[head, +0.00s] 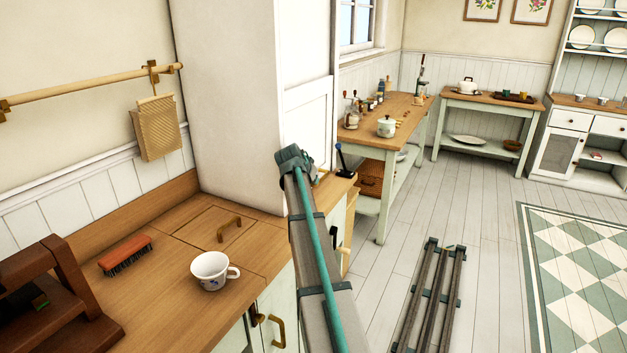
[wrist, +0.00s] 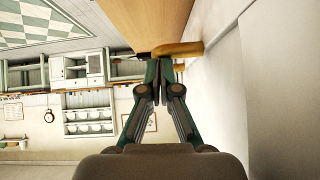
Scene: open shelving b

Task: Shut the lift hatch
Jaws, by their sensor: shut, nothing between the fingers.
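A white panelled upright face (head: 308,118), which looks like the lift hatch, is set in the side of the tall white column in the head view. Its lower part is hidden behind my arm. In the wrist view a pale flat panel (wrist: 232,95) fills the right side, with a brass handle (wrist: 185,48) standing out from it near a wooden surface. My gripper (wrist: 160,56) is shut and empty, its fingertips close to this handle. I cannot tell whether they touch it. How far the hatch is open is not clear.
A worktable (head: 400,106) with jars stands beyond. Floor rails (head: 430,300) lie right of my arm.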

